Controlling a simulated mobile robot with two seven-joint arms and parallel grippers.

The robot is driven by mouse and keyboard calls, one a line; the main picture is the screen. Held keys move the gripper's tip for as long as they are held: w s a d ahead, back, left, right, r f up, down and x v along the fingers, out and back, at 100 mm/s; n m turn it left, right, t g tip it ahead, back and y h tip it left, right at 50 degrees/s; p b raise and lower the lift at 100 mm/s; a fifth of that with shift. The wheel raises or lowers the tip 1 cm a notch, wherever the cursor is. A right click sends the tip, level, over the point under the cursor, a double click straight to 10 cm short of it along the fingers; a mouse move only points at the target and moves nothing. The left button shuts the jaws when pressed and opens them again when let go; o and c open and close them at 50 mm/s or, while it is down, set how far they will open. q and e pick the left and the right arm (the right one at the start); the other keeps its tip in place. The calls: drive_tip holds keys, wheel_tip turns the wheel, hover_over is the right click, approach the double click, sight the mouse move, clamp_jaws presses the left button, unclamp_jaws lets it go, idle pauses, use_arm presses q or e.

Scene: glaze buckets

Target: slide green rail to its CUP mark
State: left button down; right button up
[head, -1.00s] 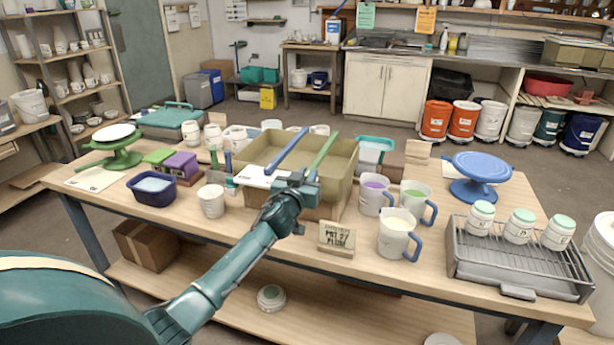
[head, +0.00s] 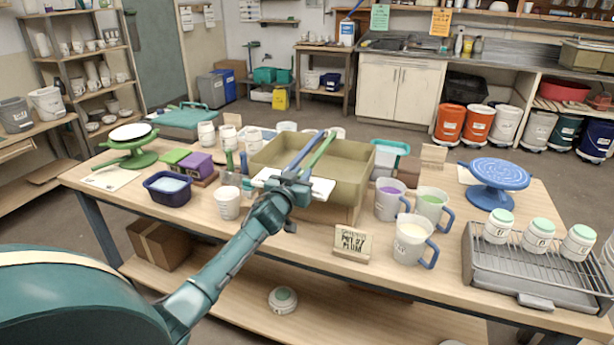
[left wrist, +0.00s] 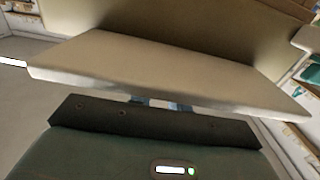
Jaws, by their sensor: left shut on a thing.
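The green rail (head: 319,152) lies across the olive basin (head: 354,181), front to back. The blue rail (head: 305,150) lies close to its left, and their near ends almost meet at my gripper. My left gripper (head: 294,178) is shut on the green rail's near end at the basin's front; the fingers are small and partly hidden. A white strip (head: 322,188) runs along the front rim on both sides of the gripper. No CUP mark is readable. In the left wrist view a pale slab (left wrist: 170,75) hides the fingertips and the rail.
Mugs with purple (head: 389,203), green (head: 431,207) and cream (head: 412,241) contents stand right of the basin. A small sign (head: 351,243) stands in front. A white cup (head: 228,203) and a navy tub (head: 167,188) are on the left.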

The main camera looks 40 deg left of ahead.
use_arm(q)
drive_tip(key=shift+d, duration=0.15)
drive_tip(key=c, duration=1.3)
unclamp_jaws()
drive_tip(key=v, duration=1.3)
drive_tip(key=shift+s+f+b, duration=0.1)
drive_tip(key=shift+b, duration=0.3)
drive_tip(key=s+d+f+m+g+h, duration=0.2)
drive_tip(key=s+d+f, duration=0.3)
drive_tip(key=d+f, duration=0.25)
drive_tip(key=s+d+f+m+g+h, duration=0.25)
drive_tip(key=s+d+f, duration=0.25)
drive_tip(key=d+f, duration=0.25)
drive_tip(key=s+d+f+h, duration=0.1)
drive_tip(key=s+d+f, duration=0.1)
drive_tip(key=s+d, duration=0.2)
drive_tip(key=s+d+f+m+g+h, duration=0.1)
drive_tip(key=s+d+f, duration=0.1)
drive_tip(key=s+d, duration=0.1)
drive_tip(key=s+d+f+g+h, duration=0.1)
drive_tip(key=s+d+f, duration=0.1)
drive_tip(key=s+d, duration=0.2)
drive_tip(key=shift+s+d+f, duration=0.15)
drive_tip(key=shift+d, duration=0.25)
drive_tip(key=shift+s+d+f, duration=0.2)
drive_tip(key=shift+d, duration=0.15)
